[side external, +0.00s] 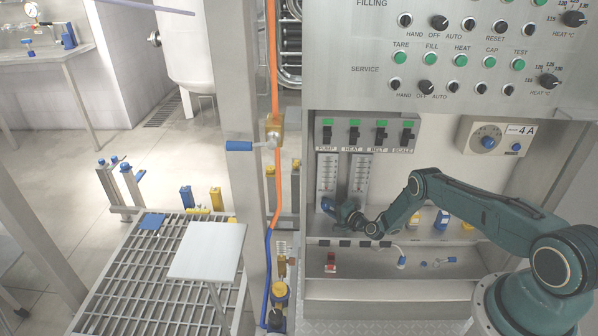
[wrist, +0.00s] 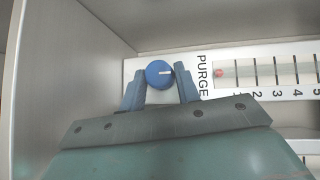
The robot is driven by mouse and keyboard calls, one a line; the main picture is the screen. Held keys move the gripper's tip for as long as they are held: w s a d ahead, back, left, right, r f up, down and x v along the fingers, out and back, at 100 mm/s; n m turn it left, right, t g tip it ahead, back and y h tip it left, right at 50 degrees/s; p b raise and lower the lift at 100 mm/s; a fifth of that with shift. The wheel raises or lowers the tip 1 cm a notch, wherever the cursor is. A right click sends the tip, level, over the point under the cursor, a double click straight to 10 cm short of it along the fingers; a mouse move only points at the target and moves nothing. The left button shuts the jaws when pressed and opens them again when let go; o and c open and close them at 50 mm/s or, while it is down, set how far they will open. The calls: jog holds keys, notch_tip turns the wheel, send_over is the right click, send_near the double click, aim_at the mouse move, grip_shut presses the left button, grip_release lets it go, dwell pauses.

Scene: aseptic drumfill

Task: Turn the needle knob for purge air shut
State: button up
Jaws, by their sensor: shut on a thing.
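The purge air knob (wrist: 158,74) is a round blue knob with a white pointer line, at the foot of the gauge marked PURGE. In the wrist view the white line points right, towards the scale. My gripper (wrist: 160,88) is shut on the knob, one blue-grey finger on each side of it. In the side external view my gripper (side external: 347,213) reaches to the foot of the left gauge, and the knob there is mostly hidden by the fingers. The purge gauge (wrist: 265,72) has numbered marks and a red float near its low end.
A second gauge (side external: 361,177) stands just right of the purge gauge (side external: 327,174). Labelled black switches (side external: 354,134) sit above them. A cabinet wall (wrist: 60,70) is close on the left in the wrist view. A shelf below holds a small red item (side external: 331,262).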

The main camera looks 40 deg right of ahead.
jog(key=shift+s+f, duration=0.1)
jog(key=shift+f, duration=0.05)
jog(key=o, duration=1)
jog(key=shift+c, duration=0.2)
jog(key=shift+s, duration=0.1)
jog(key=s+r, duration=0.2)
jog(key=s, duration=0.9)
jog(key=shift+s+a, duration=0.15)
jog(key=shift+s, duration=0.15)
